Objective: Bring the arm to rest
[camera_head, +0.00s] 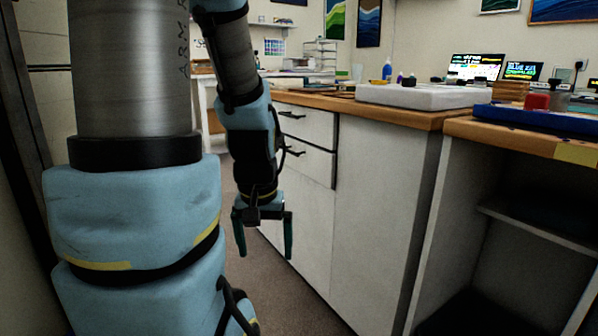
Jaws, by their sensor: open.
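My gripper (265,245) hangs at the end of my blue and grey arm, in the middle left of the head view. Its two dark green fingers point down and stand apart, with nothing between them. It is in front of the white cabinet (372,215), below the level of the wooden worktop (340,108). I cannot tell how wide the gap to the cabinet doors is. My arm's large near links fill the left of the view and hide what is behind them.
A white slab (425,96) lies on the worktop. A blue tray (535,117) with a red object (537,102) lies at the right, above open shelves (535,215). Bottles (387,70) and screens (475,67) stand further back. Floor (275,290) shows below my gripper.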

